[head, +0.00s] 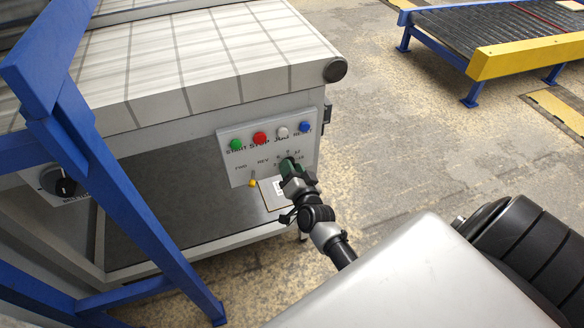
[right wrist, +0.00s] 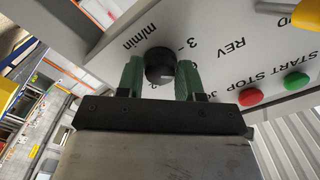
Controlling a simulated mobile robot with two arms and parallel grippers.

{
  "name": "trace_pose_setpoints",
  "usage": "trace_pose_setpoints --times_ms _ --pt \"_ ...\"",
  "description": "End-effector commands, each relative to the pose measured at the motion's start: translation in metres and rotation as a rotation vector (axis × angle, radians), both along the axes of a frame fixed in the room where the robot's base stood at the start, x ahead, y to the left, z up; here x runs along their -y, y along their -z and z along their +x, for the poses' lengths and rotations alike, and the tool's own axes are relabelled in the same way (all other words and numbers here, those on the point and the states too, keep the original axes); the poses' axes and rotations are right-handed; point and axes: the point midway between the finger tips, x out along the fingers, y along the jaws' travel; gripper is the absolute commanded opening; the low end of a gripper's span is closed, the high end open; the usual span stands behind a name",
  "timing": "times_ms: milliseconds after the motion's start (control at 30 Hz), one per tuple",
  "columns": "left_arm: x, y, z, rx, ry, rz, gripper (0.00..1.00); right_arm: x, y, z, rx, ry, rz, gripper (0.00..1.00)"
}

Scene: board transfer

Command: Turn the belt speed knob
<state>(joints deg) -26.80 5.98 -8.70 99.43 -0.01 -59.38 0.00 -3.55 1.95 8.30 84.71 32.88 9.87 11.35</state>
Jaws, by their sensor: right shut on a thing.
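The belt speed knob (right wrist: 160,64) is a round black knob on the grey control panel (right wrist: 225,65), beside printed numbers and "m/min" in the right wrist view. My right gripper (right wrist: 160,75) has green fingers, one on each side of the knob, and is shut on it. In the head view my right gripper (head: 289,166) is at the lower right of the panel (head: 240,170) and hides the knob. My left gripper is not in view.
A row of green (head: 236,144), red (head: 260,138), white (head: 282,132) and blue (head: 305,126) buttons lies just above my right gripper. A yellow lever (head: 252,183) sits to its left. A blue frame (head: 130,180) stands at the left.

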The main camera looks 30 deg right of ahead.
Motion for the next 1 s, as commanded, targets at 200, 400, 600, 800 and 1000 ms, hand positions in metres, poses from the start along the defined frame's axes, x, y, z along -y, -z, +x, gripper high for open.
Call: trace_pose_setpoints --times_ms 200,400,600,800,1000 --pt "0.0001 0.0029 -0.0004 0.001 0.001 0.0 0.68 -0.0003 0.0007 -0.0003 0.01 -0.001 0.051 0.13" --pt "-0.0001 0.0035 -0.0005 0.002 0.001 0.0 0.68 -0.0003 0.0009 -0.0003 0.013 -0.001 0.063 0.13" --pt "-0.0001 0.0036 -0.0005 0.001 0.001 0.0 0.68 -0.0003 0.001 -0.0004 0.013 -0.001 0.063 0.13" --pt "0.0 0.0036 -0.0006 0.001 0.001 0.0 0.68 -0.0003 0.0008 -0.0004 0.013 -0.001 0.062 0.58" --pt "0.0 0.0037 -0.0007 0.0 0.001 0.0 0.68 -0.0002 0.0004 -0.0002 0.014 -0.001 0.061 0.62"
